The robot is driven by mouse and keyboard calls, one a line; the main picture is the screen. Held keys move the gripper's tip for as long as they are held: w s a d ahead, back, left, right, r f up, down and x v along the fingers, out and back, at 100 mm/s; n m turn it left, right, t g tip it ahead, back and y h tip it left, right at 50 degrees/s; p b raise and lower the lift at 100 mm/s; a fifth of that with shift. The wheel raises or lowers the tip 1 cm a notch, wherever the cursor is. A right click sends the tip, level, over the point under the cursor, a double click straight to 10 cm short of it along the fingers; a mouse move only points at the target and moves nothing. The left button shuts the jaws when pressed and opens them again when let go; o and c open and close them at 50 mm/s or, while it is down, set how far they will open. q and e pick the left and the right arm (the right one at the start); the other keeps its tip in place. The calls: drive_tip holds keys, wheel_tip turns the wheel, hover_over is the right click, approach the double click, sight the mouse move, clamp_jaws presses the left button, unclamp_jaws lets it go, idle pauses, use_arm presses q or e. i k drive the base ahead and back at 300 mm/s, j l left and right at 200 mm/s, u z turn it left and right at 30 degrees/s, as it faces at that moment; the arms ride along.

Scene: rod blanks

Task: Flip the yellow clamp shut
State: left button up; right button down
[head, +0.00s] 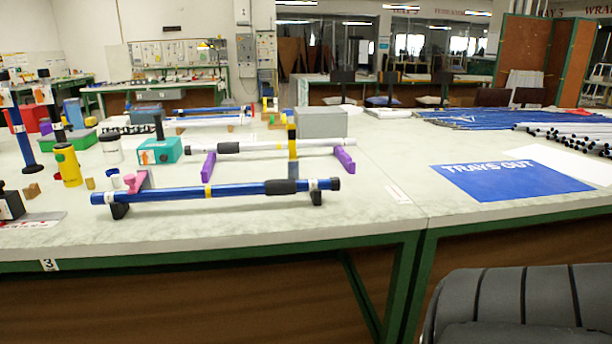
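A yellow upright piece with a dark middle part (292,152), which looks like the yellow clamp, stands at the white rod (260,148) in the middle of the bench. Its upper part points up; I cannot tell exactly how it meets the rod. The white rod has black sections and lies across two purple supports (344,159). Neither of my grippers is in view.
A yellow canister (67,165), a white jar (111,149) and a teal box (160,151) stand at left. A grey box (321,122) is behind the white rod. A blue sheet (508,180) lies at right. A grey chair (530,305) stands before the bench.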

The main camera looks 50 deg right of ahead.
sight(289, 128)
drive_tip(key=z, duration=1.6)
drive_tip(key=i+j, duration=0.95)
drive_tip(key=i+z, duration=0.1)
drive_tip(key=z, duration=1.3)
